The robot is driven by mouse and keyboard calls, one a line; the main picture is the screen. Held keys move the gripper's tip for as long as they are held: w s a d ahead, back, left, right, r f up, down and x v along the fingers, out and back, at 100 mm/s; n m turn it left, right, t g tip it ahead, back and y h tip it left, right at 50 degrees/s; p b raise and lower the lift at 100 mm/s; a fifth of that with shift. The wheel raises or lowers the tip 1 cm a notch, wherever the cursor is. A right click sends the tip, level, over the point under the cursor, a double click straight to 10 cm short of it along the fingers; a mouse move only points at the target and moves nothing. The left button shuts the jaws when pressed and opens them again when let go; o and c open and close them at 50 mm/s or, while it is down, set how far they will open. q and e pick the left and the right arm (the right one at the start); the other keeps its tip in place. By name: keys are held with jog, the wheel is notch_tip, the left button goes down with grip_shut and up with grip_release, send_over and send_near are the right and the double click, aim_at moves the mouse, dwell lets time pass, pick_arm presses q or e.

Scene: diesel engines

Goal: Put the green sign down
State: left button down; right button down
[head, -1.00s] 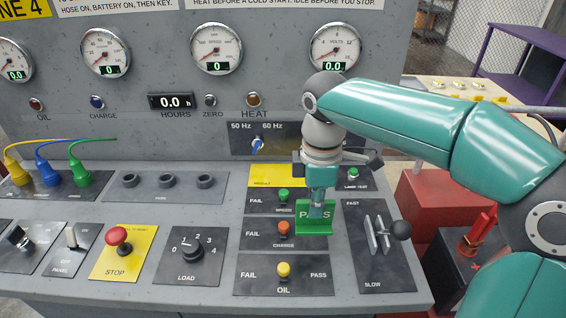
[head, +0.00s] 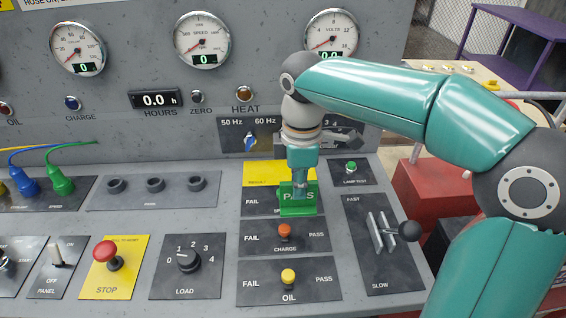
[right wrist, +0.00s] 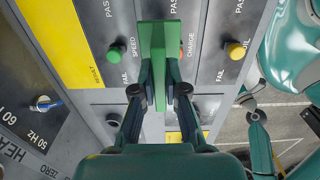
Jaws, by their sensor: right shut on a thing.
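The green sign (head: 298,203), lettered PASS and partly covered by my fingers, is at the SPEED row of the result panel. It hides the SPEED button in the head view. My right gripper (head: 299,188) is shut on the sign from above. In the right wrist view the sign (right wrist: 158,45) is edge-on between the two fingertips (right wrist: 160,82), with the green SPEED button (right wrist: 115,51) beside it. Whether its base touches the panel I cannot tell. My left gripper is out of view.
The orange CHARGE button (head: 285,231) and yellow OIL button (head: 288,276) are just nearer on the console. A yellow RESULT plate (head: 262,172) lies behind the sign. The slow-fast lever (head: 408,231) stands to the right, and the red stop button (head: 106,250) to the left.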

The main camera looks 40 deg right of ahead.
jog(key=w+d+p, duration=0.4)
jog(key=w+d, duration=0.1)
jog(key=w, duration=0.3)
jog(key=w+d+p, duration=0.4)
jog(key=w+d, duration=0.1)
jog(key=w, duration=0.3)
notch_tip(320, 180, down, 6)
jog(key=shift+f, duration=0.25)
jog(key=shift+w+d+f+p, duration=0.1)
jog(key=shift+w+f+p, duration=0.1)
jog(key=shift+p, duration=0.15)
jog(key=shift+f, duration=0.1)
jog(key=shift+f, duration=0.1)
jog(key=c, duration=1.2)
grip_release()
